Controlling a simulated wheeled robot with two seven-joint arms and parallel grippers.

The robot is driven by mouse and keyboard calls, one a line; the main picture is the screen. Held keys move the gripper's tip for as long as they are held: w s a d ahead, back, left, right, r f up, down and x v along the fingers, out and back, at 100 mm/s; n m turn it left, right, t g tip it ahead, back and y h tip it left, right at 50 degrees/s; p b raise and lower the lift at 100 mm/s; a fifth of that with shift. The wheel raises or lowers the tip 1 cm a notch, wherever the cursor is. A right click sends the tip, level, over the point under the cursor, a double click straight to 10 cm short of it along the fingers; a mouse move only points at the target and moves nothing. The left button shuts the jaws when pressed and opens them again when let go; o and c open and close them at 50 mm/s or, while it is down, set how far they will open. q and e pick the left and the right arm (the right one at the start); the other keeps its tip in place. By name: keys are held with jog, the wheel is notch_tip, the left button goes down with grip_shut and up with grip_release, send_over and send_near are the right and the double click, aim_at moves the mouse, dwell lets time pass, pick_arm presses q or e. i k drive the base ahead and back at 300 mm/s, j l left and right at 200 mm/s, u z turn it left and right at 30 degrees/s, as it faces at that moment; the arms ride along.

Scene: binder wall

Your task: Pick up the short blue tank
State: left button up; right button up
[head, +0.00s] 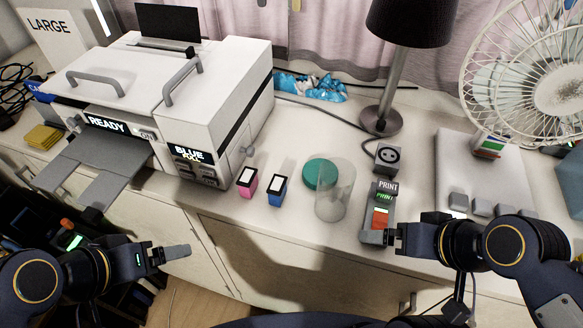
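The short blue tank (277,191) is a small blue box with a pale label on its dark top. It stands upright on the white counter, just right of a similar pink tank (247,182). My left gripper (184,252) is low at the left, in front of the counter's front edge, well left of the blue tank and apart from it. My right gripper (368,237) is at the near end of the grey PRINT box, right of the blue tank. Neither gripper holds a tank. The finger gap does not show clearly on either one.
A white printer (225,95) reading READY and BLUE stands left. A clear cylinder (334,190) and green disc (318,173) are right of the blue tank. The PRINT box (380,205), socket box (387,157), lamp (381,121) and fan (560,85) are farther right.

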aim_at(277, 188)
jog(key=k+j+u, duration=0.1)
jog(key=u, duration=0.35)
jog(key=k+j+u, duration=0.25)
jog(key=u, duration=0.2)
